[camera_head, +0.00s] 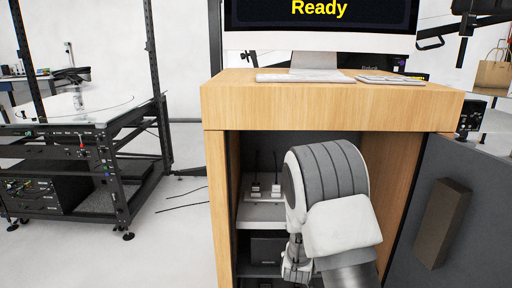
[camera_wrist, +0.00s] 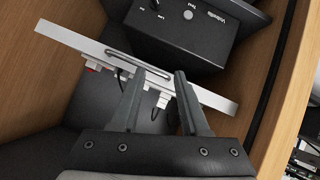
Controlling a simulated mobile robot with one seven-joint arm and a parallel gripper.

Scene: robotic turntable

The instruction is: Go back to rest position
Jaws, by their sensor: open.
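My arm reaches into the open wooden cabinet in the head view, and my gripper (camera_head: 296,270) is low in the opening, partly hidden by my own arm. The fingers point toward a light grey shelf edge (camera_wrist: 205,95) and a dark box (camera_wrist: 185,28) with small labels. I cannot tell whether a finger touches the shelf.
The wooden cabinet (camera_head: 330,106) closes in on both sides of my arm. Its dark door (camera_head: 475,205) stands open at the right. A monitor (camera_head: 320,35) and keyboard (camera_head: 300,76) sit on top. A black-framed turntable rig (camera_head: 110,190) stands left, with free floor (camera_head: 175,235) between.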

